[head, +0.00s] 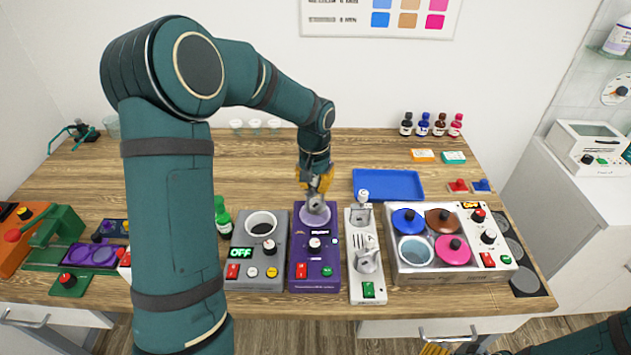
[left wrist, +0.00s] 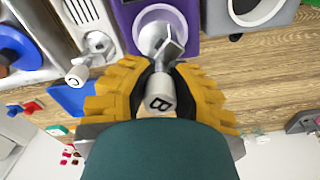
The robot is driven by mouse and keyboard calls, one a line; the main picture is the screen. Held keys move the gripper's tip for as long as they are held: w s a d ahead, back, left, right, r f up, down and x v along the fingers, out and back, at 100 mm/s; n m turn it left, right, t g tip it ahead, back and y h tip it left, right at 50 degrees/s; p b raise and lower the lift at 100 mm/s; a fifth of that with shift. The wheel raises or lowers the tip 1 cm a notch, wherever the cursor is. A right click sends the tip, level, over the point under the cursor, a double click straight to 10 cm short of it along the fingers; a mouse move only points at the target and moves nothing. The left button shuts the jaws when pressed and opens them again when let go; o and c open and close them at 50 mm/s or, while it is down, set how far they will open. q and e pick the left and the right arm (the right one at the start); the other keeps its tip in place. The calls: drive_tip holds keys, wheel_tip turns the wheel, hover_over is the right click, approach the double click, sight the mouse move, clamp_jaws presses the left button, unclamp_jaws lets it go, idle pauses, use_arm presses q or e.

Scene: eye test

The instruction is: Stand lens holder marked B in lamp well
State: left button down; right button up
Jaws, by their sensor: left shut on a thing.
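My left gripper (head: 315,184) is shut on the lens holder marked B (head: 317,206), and its yellow fingers grip the holder's grip end. In the left wrist view the letter B shows on the light grey end of the holder (left wrist: 159,103) between the fingers (left wrist: 160,88). The holder's metal lower part is over the pale round well on top of the purple unit (head: 299,250). I cannot tell whether it touches the well or stands in it. My right gripper (head: 434,349) is at the bottom edge, mostly cut off.
A white rack (head: 357,284) with other holders, one marked C (left wrist: 78,75), stands close right. A grey unit with a bowl (head: 258,253) stands close left. A white unit with coloured lids (head: 400,273) is farther right. A blue tray (head: 388,185) lies behind.

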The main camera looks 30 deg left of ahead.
sight(315, 206)
use_arm(q)
wheel_tip(315, 206, down, 3)
drive_tip(key=shift+r+b, duration=0.1)
drive_tip(key=shift+b, duration=0.7)
drive_tip(key=shift+f+b, duration=1.45)
drive_tip(key=shift+f, duration=0.8)
use_arm(e)
drive_tip(key=shift+s+a+f, duration=0.1)
drive_tip(key=shift+s+f, duration=0.1)
drive_tip(key=shift+f, duration=0.65)
drive_tip(key=shift+s+f, duration=0.2)
drive_tip(key=shift+f, duration=0.65)
drive_tip(key=shift+s+a+f, duration=0.1)
drive_tip(key=shift+s+f, duration=0.1)
drive_tip(key=shift+f, duration=0.65)
use_arm(q)
drive_tip(key=shift+f+b, duration=0.4)
drive_tip(key=shift+f, duration=0.2)
use_arm(e)
drive_tip(key=shift+f, duration=0.4)
use_arm(q)
drive_tip(key=c, duration=0.5)
unclamp_jaws()
drive_tip(key=shift+r, duration=0.1)
drive_tip(key=shift+r+p, duration=2.2)
drive_tip(key=shift+r, duration=0.75)
use_arm(e)
drive_tip(key=shift+r, duration=2.25)
